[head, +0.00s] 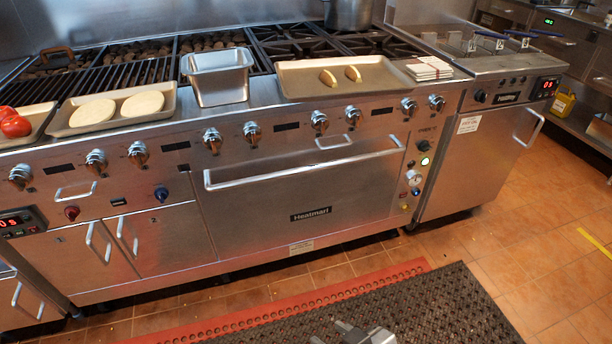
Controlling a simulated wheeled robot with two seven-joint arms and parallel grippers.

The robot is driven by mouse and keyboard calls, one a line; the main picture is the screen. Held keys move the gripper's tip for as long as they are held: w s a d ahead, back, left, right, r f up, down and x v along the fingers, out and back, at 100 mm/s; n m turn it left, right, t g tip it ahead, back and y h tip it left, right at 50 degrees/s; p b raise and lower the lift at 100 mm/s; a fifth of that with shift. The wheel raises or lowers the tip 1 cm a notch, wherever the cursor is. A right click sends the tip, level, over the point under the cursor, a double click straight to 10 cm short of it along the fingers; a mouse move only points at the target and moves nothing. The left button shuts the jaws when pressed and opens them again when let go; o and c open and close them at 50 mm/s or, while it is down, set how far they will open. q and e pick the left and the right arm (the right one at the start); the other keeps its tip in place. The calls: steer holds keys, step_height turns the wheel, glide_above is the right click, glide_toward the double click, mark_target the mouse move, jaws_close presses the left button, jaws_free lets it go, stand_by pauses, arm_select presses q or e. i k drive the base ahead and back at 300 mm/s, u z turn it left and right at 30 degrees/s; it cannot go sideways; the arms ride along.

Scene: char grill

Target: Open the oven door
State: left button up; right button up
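The oven door (272,212) is a wide stainless steel panel marked Heatmarl in the middle of the range. It looks shut, flush with the front. Its long bar handle (300,167) runs across the top of the door. My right gripper (356,334) shows only in part at the bottom edge of the head view, over the dark mat and well apart from the door and handle. The picture does not show whether it is open or shut. My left gripper is not in view.
Knobs (319,121) line the panel above the door. A metal tray with two bread pieces (300,84), a steel pan (219,94) and a bun tray (62,128) sit on top. A fryer (480,155) stands right. The dark mat (425,308) and tiled floor in front are clear.

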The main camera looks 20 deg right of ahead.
mark_target(250, 208)
steer(key=u, duration=0.25)
steer(key=i, duration=1.2)
steer(key=z, duration=0.5)
